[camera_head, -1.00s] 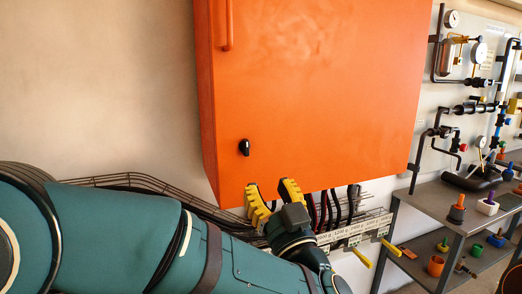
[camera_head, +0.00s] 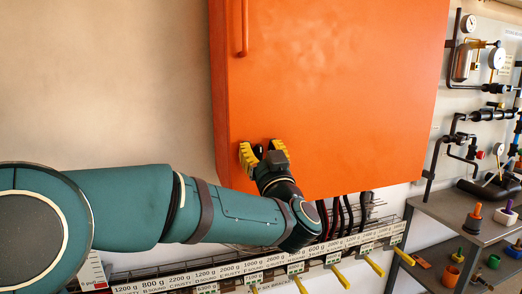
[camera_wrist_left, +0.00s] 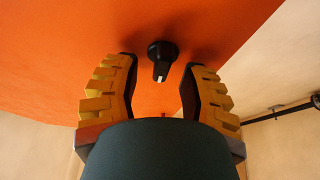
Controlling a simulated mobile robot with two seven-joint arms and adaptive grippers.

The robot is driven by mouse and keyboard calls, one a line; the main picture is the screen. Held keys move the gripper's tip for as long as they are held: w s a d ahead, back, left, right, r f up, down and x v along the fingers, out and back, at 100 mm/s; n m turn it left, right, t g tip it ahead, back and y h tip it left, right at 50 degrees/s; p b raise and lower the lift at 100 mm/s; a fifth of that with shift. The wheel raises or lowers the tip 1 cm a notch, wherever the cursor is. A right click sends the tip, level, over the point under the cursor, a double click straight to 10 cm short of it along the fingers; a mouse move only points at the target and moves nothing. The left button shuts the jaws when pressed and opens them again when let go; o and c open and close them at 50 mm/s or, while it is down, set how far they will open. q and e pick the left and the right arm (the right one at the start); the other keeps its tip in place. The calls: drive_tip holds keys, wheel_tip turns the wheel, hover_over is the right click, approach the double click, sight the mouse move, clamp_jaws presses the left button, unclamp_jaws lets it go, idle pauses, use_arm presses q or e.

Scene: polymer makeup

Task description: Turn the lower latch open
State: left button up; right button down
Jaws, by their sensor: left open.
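The lower latch is a small black knob with a white mark, on the orange cabinet door (camera_head: 340,90). In the left wrist view the latch (camera_wrist_left: 161,58) sits between and just beyond the two yellow-padded fingertips, with a gap on each side. In the head view my left gripper (camera_head: 263,152) is at the lower left of the door and hides the latch. The left gripper is open and holds nothing. My right gripper is not in view.
A vertical orange handle (camera_head: 244,27) is at the door's upper left. Below the cabinet is a labelled rack (camera_head: 210,277) with yellow prongs. Black hoses (camera_head: 335,218) hang under the cabinet. Shelves with small parts (camera_head: 455,215) and wall piping (camera_head: 490,115) stand at the right.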

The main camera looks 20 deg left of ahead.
use_arm(q)
drive_tip(key=shift+c, duration=0.4)
clamp_jaws()
